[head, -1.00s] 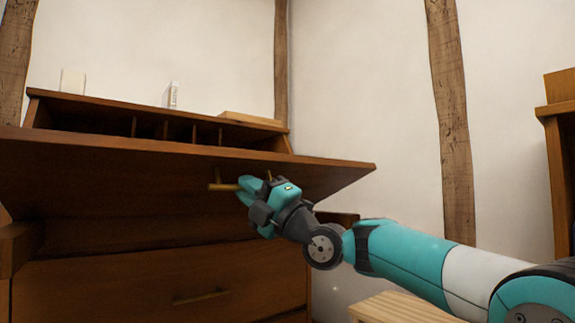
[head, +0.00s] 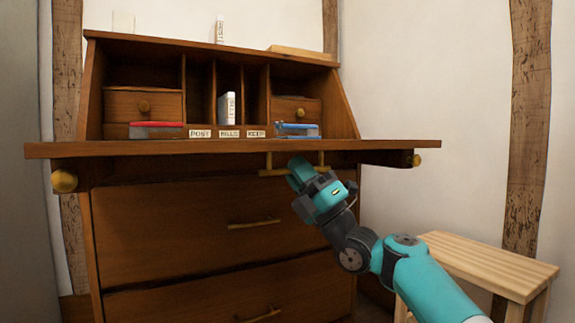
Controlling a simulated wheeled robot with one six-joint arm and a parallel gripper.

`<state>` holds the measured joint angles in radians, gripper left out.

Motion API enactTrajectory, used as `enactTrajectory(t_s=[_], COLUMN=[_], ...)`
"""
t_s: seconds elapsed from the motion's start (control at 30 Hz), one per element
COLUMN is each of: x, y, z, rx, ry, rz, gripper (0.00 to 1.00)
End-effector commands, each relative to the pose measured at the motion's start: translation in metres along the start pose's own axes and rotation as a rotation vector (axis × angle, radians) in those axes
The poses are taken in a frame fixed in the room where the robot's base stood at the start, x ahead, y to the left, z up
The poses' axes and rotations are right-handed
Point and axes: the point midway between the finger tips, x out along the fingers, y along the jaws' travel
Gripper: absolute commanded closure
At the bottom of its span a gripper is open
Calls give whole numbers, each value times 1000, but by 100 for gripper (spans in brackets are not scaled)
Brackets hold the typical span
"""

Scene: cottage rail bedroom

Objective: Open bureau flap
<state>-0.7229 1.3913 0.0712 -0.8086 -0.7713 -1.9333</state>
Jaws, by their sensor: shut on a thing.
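The bureau flap (head: 180,149) is folded down and looks about level, seen nearly edge-on in the head view. Its brass bar handle (head: 272,172) hangs under the front edge. My gripper (head: 300,170) is under the flap, shut on the handle near its right part; the fingers partly hide it. Pull-out supports with round brass knobs show below the flap at left (head: 64,181) and right (head: 414,160). The bureau (head: 160,230) stands open above the flap, with its inner compartments in view.
Inside are small drawers (head: 143,106), upright slots, labels reading POST, BILLS and KEEP, a red-topped item (head: 156,130), a blue item (head: 297,130) and a white box (head: 227,108). Drawers with brass handles (head: 254,224) are below. A wooden stool (head: 485,265) stands at right, near my arm.

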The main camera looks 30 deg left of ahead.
Motion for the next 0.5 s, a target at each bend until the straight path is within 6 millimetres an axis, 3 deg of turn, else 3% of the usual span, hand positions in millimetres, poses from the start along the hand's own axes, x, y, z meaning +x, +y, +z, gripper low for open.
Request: enactTrajectory(t_s=[0.43,0.5], x=[-3,-3], y=[-1,-1], z=[2,2], rx=[-7,-7], ry=[-2,-2], rz=[-3,-3], gripper=[100,76])
